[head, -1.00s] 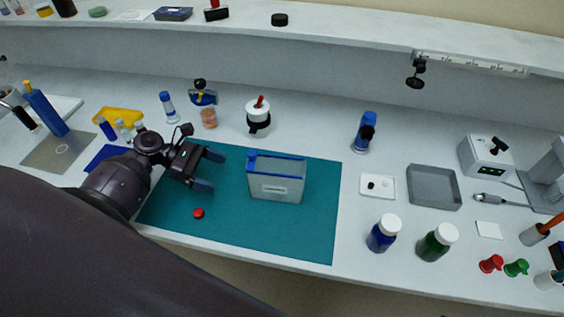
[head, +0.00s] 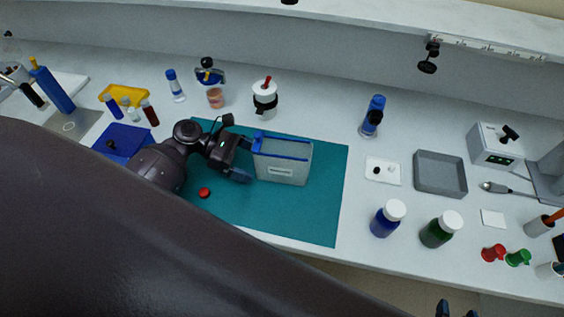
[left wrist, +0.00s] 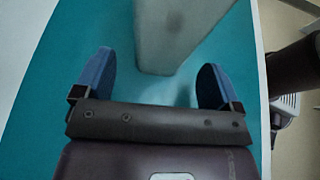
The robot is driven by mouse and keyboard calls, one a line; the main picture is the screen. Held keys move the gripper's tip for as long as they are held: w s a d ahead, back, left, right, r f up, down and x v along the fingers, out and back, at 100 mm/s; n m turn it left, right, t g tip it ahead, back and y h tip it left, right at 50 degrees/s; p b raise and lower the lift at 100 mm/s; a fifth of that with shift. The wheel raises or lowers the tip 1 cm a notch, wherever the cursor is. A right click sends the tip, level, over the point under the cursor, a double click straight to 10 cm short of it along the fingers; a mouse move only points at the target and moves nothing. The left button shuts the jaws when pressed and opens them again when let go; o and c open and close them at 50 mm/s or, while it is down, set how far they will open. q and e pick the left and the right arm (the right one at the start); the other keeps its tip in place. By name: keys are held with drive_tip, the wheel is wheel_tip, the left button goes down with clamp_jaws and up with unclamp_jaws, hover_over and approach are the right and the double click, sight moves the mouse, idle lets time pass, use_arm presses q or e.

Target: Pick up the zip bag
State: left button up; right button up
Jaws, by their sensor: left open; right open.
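The zip bag (head: 281,168) is a pale translucent pouch with a blue zip edge and a light label. It stands on the teal mat (head: 318,205). My left gripper (head: 246,160) is at the bag's left side, open, with its blue fingers pointing at it. In the left wrist view, the bag (left wrist: 178,35) rises just ahead of the gap between the open fingers (left wrist: 157,65); contact cannot be told. My right gripper (head: 457,310) shows only as blue fingertips at the bottom edge, open and away from the bag.
A red cap (head: 204,193) lies on the mat near my left arm. A white jar (head: 265,99) with a black band stands behind the bag. A blue bottle (head: 388,218) and a green bottle (head: 441,229) stand right of the mat. The mat's right part is clear.

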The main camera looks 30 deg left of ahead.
use_arm(q)
drive_tip(key=x, duration=0.2)
drive_tip(key=shift+w+d, duration=0.1)
drive_tip(key=shift+d, duration=0.3)
